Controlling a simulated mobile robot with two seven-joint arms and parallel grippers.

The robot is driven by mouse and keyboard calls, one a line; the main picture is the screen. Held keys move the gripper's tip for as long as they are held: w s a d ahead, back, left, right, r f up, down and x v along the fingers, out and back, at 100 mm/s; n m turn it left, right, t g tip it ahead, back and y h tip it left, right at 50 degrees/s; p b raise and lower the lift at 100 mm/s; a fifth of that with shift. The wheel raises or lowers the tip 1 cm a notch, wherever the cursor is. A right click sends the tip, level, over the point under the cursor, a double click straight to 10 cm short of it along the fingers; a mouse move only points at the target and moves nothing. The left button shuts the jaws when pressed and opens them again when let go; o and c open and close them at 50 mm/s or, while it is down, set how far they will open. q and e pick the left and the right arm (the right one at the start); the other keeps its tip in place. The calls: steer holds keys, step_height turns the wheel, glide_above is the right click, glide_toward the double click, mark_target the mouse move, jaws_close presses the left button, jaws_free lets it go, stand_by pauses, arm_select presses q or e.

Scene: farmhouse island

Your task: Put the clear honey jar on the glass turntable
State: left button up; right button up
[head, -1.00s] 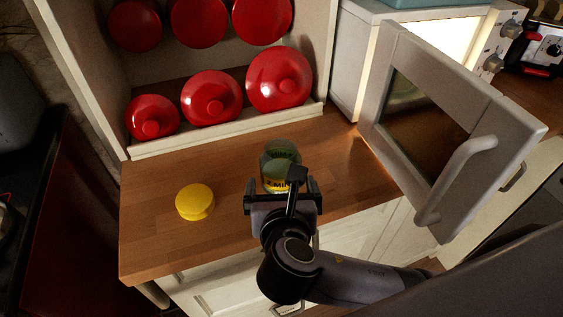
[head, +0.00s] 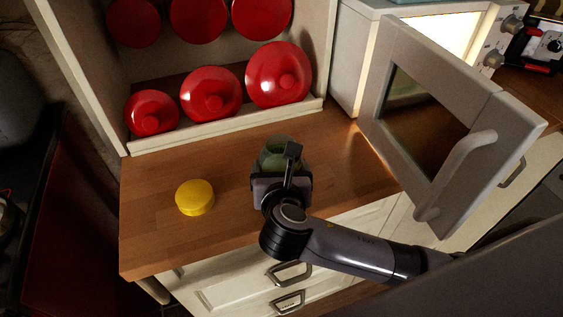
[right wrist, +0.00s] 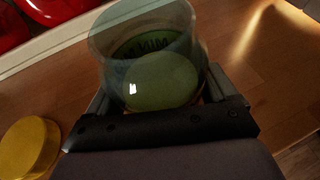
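The clear jar (head: 281,147) stands upright and open-topped on the wooden counter, with a greenish inside and dark lettering low on it. It fills the upper middle of the right wrist view (right wrist: 150,60). My right gripper (head: 282,178) is low at the jar's near side, with one finger on each side of it. The fingers look open around the jar, and firm contact is not visible. The glass turntable cannot be made out; the microwave's (head: 372,55) lit inside is mostly hidden by its open door (head: 440,130). My left gripper is not in view.
A yellow round lid (head: 195,197) lies on the counter (head: 150,240) left of the jar. The microwave door swings out over the counter's right side. Counter space between jar and door is clear.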

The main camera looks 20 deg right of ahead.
mark_target(281, 151)
steer(key=shift+o, duration=1)
steer(key=shift+r, duration=0.1)
steer(key=c, duration=1)
steer(key=shift+r, duration=2.5)
